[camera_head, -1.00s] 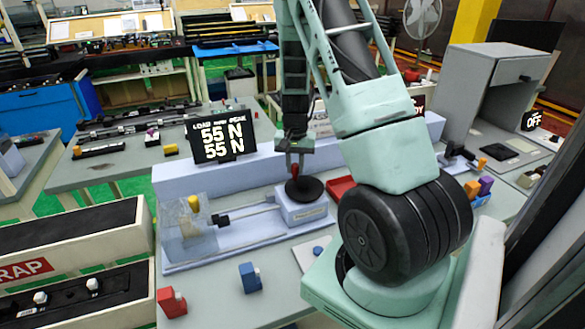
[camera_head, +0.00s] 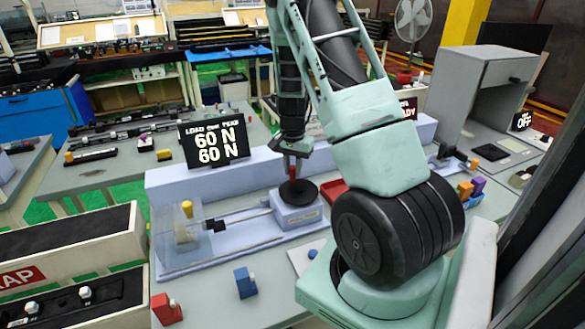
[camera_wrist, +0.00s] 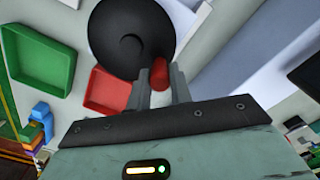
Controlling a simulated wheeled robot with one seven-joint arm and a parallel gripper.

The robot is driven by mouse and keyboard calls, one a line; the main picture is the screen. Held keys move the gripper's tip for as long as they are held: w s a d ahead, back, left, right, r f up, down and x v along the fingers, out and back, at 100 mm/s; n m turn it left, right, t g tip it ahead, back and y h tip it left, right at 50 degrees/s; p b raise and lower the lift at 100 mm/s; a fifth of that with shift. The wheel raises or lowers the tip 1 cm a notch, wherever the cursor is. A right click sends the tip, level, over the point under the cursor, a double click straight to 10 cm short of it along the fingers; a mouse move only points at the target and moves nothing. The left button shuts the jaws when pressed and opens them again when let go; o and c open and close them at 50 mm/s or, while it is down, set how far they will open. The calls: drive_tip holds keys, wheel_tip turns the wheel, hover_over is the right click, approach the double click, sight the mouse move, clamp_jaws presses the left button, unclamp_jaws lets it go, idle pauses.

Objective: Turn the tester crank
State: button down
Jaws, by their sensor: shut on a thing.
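The tester (camera_head: 170,257) is a long pale blue bench unit in the head view. Its crank is a black disc (camera_head: 299,193) on a box at the right end, with a red handle (camera_head: 292,173) standing near its rim. My gripper (camera_head: 291,156) points down and is shut on the red handle. In the wrist view the disc (camera_wrist: 125,35) and the red handle (camera_wrist: 159,74) show, with the handle at my fingertips (camera_wrist: 160,82). A rod runs left from the crank box to a clear guard (camera_head: 184,232) with a yellow clip (camera_head: 187,209). The display (camera_head: 214,141) reads 60 N on both lines.
A red tray (camera_head: 334,188) lies just right of the crank; a green tray (camera_wrist: 38,50) shows in the wrist view. Red (camera_head: 167,309) and blue (camera_head: 246,282) clips stand on the front bench. A SCRAP-type bin (camera_head: 75,250) is at left.

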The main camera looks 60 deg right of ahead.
drive_tip(key=c, duration=1.3)
unclamp_jaws()
drive_tip(key=shift+o, duration=0.2)
drive_tip(key=shift+r, duration=0.15)
wheel_tip(320, 180, up, 17)
drive_tip(key=b, duration=0.3)
drive_tip(key=shift+r, duration=0.1)
